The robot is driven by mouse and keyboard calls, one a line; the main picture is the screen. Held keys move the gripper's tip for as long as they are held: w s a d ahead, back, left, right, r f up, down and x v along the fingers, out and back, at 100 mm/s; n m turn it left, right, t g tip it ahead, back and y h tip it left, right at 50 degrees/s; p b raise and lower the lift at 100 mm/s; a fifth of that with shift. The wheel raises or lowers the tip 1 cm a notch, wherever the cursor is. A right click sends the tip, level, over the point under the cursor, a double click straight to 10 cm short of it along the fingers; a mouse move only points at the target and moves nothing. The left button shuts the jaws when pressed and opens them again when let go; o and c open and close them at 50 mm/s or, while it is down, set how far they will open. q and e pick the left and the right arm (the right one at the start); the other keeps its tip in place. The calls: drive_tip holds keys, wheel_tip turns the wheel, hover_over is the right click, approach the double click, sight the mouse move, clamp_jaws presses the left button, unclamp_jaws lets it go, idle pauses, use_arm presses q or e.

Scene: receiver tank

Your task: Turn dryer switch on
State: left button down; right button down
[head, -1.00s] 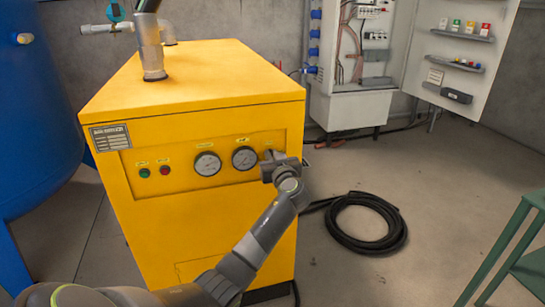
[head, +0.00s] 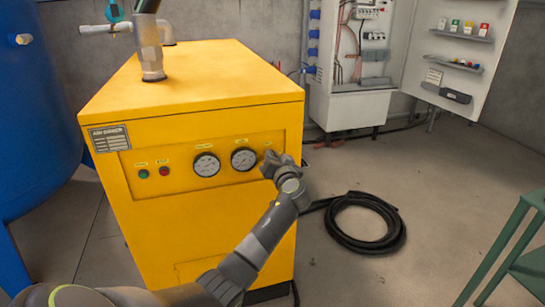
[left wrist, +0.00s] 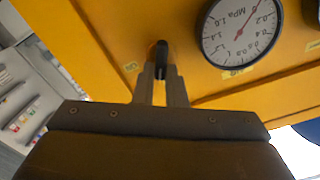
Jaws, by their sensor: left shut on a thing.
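The yellow air dryer (head: 200,225) stands in front of me with a recessed control panel on its front. My left gripper (head: 271,158) is at the right end of that panel, beside the right gauge. In the left wrist view the gripper's two fingers (left wrist: 161,78) are shut on the black dryer switch (left wrist: 161,52), whose upper part shows between the fingertips. In the head view the gripper hides the switch. A small label sits next to the switch, too blurred to read. My right gripper is in neither view.
A coiled black hose (head: 362,240) lies on the floor at right. A green stand (head: 515,245) is at the right edge, and an open electrical cabinet (head: 350,105) stands behind.

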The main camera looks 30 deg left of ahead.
use_arm(q)
drive_tip(key=shift+w+d+f+m+p, duration=0.15)
drive_tip(key=shift+m+p, duration=0.5)
drive_tip(key=shift+m, duration=1.4)
drive_tip(key=shift+f+m+p, duration=0.3)
drive_tip(key=shift+m+p, duration=0.35)
drive_tip(key=shift+m, duration=1.35)
drive_tip(key=shift+w+d+f+m+p, duration=0.15)
drive_tip(key=shift+m+p, duration=0.5)
drive_tip(key=shift+m, duration=1.4)
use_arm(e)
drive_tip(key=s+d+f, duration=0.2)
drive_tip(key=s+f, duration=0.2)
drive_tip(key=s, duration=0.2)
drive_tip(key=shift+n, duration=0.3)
use_arm(q)
drive_tip(key=shift+s+a+f, duration=0.1)
drive_tip(key=c, duration=1.5)
unclamp_jaws()
drive_tip(key=v, duration=1.7)
drive_tip(key=shift+s+d, duration=0.1)
drive_tip(key=shift+d, duration=0.15)
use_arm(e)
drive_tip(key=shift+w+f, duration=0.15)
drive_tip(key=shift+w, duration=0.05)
